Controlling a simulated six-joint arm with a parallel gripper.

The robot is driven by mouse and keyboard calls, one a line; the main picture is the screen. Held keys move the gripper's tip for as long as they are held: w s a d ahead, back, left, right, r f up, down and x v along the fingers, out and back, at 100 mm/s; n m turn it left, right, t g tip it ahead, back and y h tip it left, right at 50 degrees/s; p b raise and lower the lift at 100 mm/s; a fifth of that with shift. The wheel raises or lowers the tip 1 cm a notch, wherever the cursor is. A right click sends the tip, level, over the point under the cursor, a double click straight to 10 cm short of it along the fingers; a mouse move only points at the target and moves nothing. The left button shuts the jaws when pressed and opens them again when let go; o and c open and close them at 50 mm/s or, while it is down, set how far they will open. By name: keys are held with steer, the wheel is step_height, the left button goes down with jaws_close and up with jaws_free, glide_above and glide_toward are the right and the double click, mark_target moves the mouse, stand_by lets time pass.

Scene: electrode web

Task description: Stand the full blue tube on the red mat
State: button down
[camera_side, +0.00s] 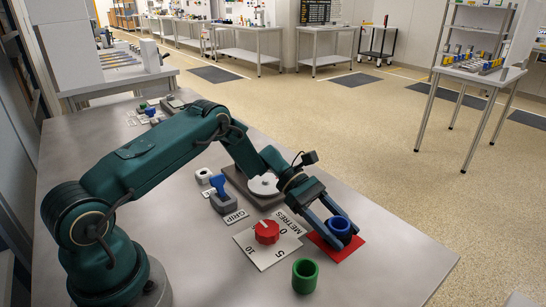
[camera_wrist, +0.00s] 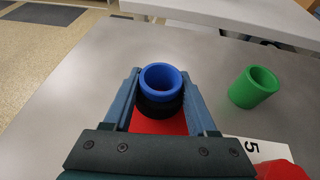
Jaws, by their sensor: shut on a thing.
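The blue tube (camera_side: 339,226) is upright between the fingers of my gripper (camera_side: 336,233), over the red mat (camera_side: 322,245). In the wrist view my gripper (camera_wrist: 160,104) is shut on the blue tube (camera_wrist: 160,78), with a finger on each side. The red mat (camera_wrist: 158,126) shows below and in front of the tube. I cannot tell whether the tube's base touches the mat.
A green tube (camera_side: 305,275) stands on the grey table near the front; it also shows in the wrist view (camera_wrist: 253,87). A red knob (camera_side: 267,232) sits on a white dial plate (camera_side: 262,252) left of the mat. A grey device with a blue lever (camera_side: 219,186) stands farther back.

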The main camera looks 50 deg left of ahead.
steer(key=shift+c, duration=1)
jaws_free()
